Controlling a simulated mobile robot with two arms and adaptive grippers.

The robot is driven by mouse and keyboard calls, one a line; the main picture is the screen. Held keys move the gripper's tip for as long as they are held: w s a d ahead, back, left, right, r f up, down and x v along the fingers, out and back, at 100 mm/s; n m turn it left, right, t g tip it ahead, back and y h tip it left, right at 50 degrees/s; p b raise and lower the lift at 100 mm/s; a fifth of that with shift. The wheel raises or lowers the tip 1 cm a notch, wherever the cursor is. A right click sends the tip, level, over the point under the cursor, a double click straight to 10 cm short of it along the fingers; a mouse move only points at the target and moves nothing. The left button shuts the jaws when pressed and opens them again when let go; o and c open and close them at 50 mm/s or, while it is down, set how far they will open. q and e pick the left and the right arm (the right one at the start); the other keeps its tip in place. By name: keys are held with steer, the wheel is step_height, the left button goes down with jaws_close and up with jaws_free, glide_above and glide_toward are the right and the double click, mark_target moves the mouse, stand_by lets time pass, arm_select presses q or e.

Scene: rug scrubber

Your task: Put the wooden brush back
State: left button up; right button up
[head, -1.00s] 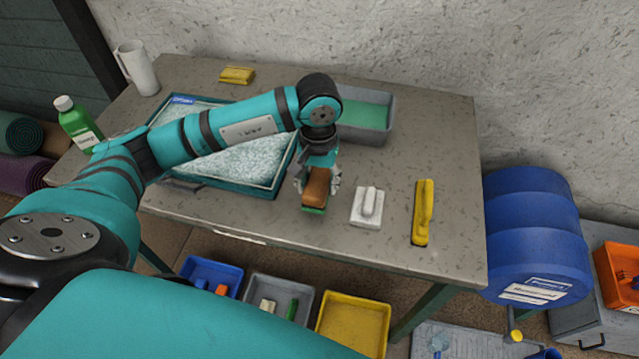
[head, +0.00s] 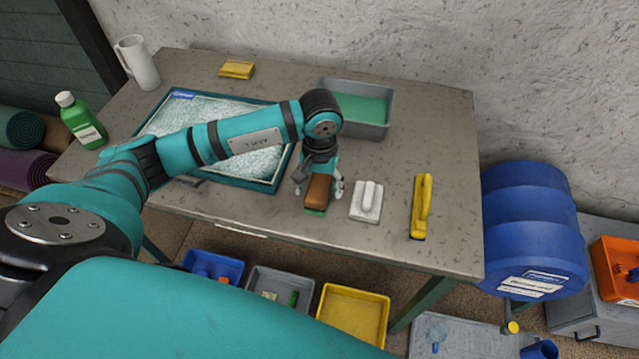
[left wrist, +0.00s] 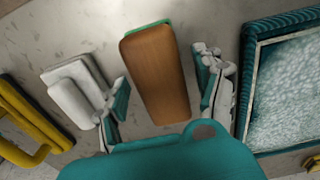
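The wooden brush (head: 318,190), a brown block with a green edge below, rests on the table near its front edge, left of the white brush (head: 367,200). My left gripper (head: 318,188) is above it with one finger on each side. In the left wrist view the wooden brush (left wrist: 157,75) lies between the spread fingers, with a gap visible on both sides, so the gripper (left wrist: 165,95) is open. The arm hides part of the brush's far end in the head view. My right gripper is not in view.
A yellow brush (head: 421,207) lies right of the white one. The rug tray (head: 283,165) is left, the grey basin (head: 385,130) behind. A green bottle (head: 80,118), white jug (head: 138,62) and yellow sponge (head: 237,69) stand farther off. The table's right side is clear.

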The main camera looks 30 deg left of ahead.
mark_target(320, 185)
arm_select(q)
steer(key=shift+r, duration=0.1)
steer(key=shift+r+p, duration=0.25)
steer(key=shift+p, duration=0.1)
step_height(320, 185, up, 12)
steer(key=b, duration=0.3)
steer(key=shift+f, duration=0.15)
